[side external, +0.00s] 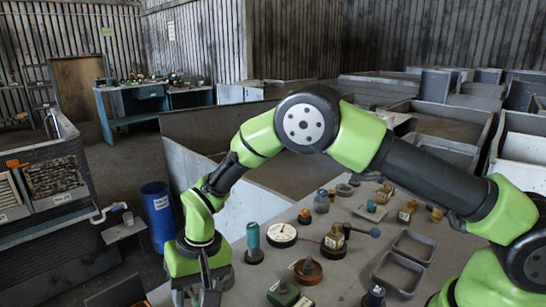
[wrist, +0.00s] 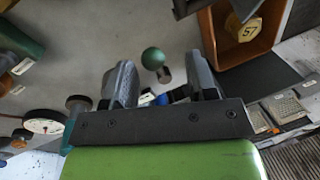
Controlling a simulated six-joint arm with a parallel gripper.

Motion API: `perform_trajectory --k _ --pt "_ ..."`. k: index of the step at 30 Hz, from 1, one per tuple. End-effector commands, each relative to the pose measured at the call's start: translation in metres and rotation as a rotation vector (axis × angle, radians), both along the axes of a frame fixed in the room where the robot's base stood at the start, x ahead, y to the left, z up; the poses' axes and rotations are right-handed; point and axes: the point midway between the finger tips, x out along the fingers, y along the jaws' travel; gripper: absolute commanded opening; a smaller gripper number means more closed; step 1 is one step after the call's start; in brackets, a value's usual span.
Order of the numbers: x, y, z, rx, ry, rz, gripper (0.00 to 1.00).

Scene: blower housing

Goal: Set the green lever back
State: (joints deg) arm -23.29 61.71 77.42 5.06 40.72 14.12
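A lever with a round green knob (wrist: 153,58) shows in the wrist view, with a short grey cylinder right beside the knob. The knob lies beyond the gap between my fingertips, and I see no contact. My gripper (wrist: 162,80) is open, its two dark fingers wide apart with nothing between them. In the side external view my gripper (side external: 208,290) points down at the lower left, near the bench edge. I cannot make out the green lever there. The lower part of the lever is partly hidden behind my gripper in the wrist view.
On the bench (side external: 335,285) a teal cylinder (side external: 253,238), a gauge (side external: 282,233), a green box (side external: 283,293) and a brown dish (side external: 308,271) stand close to my gripper. In the wrist view an orange-brown box (wrist: 225,48) holding a yellow part is at upper right.

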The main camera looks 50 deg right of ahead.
Motion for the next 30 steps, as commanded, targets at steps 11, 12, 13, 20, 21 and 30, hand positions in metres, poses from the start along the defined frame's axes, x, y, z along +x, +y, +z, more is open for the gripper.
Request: perform_trajectory --k 11,12,13,20,21,30 --pt "-0.003 -0.018 0.080 0.004 -0.017 -0.001 0.52" --pt "-0.004 -0.021 0.088 0.008 -0.027 -0.001 0.52" --pt "-0.005 -0.023 0.094 0.009 -0.034 0.000 0.52" --pt "-0.013 -0.042 0.138 0.025 -0.090 -0.001 0.52" --pt "-0.015 -0.045 0.145 0.028 -0.101 -0.001 0.52" --pt "-0.038 -0.072 0.197 0.042 -0.184 -0.002 0.52"
